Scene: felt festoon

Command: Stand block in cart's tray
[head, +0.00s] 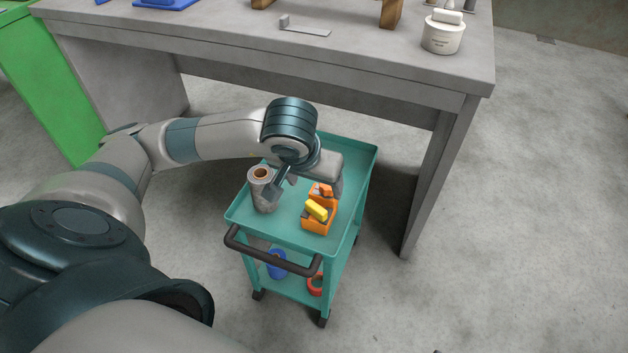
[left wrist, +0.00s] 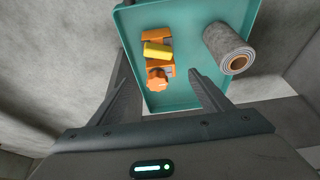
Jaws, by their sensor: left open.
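The cart (head: 290,241) is teal, with a shallow top tray and a dark handle. In its tray a small yellow block (head: 316,211) lies on or against an orange device (head: 318,226) with a knob; I cannot tell if they are joined. The yellow block (left wrist: 157,51) and orange device (left wrist: 155,66) also show in the left wrist view, beyond the fingertips. My left gripper (head: 306,188) is over the tray, open and empty, its fingers (left wrist: 157,80) on either side of the orange knob's direction. My right gripper is not in view.
A grey roll (head: 262,192) with a brown core stands in the tray beside my left gripper. The lower shelf holds a blue item (head: 277,265) and a red one (head: 315,285). A grey table (head: 240,37) stands behind the cart. Floor at the right is clear.

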